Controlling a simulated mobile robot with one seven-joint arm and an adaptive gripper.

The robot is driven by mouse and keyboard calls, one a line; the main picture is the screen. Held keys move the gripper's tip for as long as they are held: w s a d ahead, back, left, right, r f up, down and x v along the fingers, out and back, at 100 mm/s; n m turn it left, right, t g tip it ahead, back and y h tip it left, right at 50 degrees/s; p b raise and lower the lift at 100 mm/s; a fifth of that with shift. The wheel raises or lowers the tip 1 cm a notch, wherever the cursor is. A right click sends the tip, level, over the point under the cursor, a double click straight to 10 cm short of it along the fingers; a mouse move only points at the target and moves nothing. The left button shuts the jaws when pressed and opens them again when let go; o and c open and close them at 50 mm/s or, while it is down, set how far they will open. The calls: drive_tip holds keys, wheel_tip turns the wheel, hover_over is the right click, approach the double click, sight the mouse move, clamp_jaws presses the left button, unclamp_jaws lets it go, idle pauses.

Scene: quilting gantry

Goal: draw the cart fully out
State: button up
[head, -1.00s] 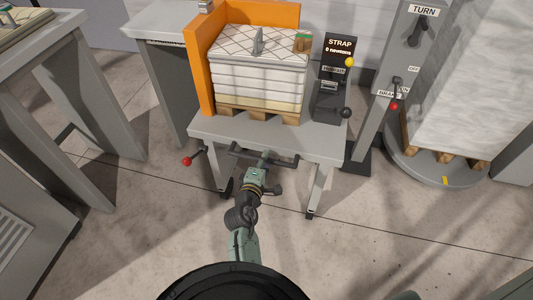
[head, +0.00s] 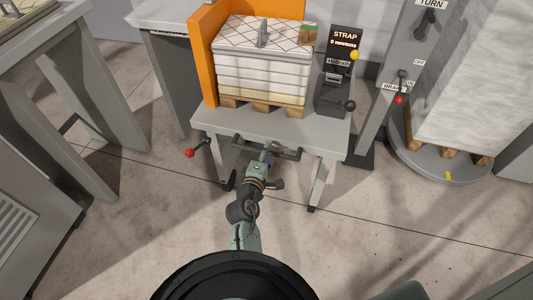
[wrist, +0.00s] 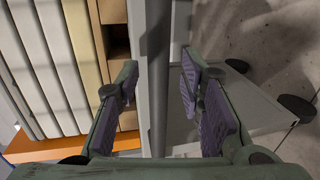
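The grey wheeled cart (head: 285,127) stands in front of me with its top beside the strapping post. A dark bar handle (head: 242,144) runs along its near edge. My gripper (head: 265,155) is at the middle of this handle. In the wrist view the handle bar (wrist: 154,110) passes between the two finger pads of my gripper (wrist: 158,90), with a gap visible on both sides. The gripper is open around the bar. The cart carries a wooden pallet (head: 262,108) with a stack of white quilted pads (head: 260,75) against an orange corner guard (head: 203,65).
A red-knobbed lever (head: 190,153) sticks out at the cart's left. A strap post (head: 338,80) reads "0 newtons". A lever column (head: 385,110) and a turntable (head: 440,170) with a wrapped load stand at right. Grey tables (head: 75,70) stand at left. Floor (head: 380,220) nearer me is clear.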

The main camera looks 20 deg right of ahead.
drive_tip(key=o, duration=0.7)
wheel_tip(320, 180, up, 10)
drive_tip(key=shift+w+r, duration=0.15)
drive_tip(key=shift+s+r, duration=0.2)
drive_tip(key=shift+r, duration=0.1)
drive_tip(key=c, duration=0.7)
drive_tip(key=shift+f, duration=0.35)
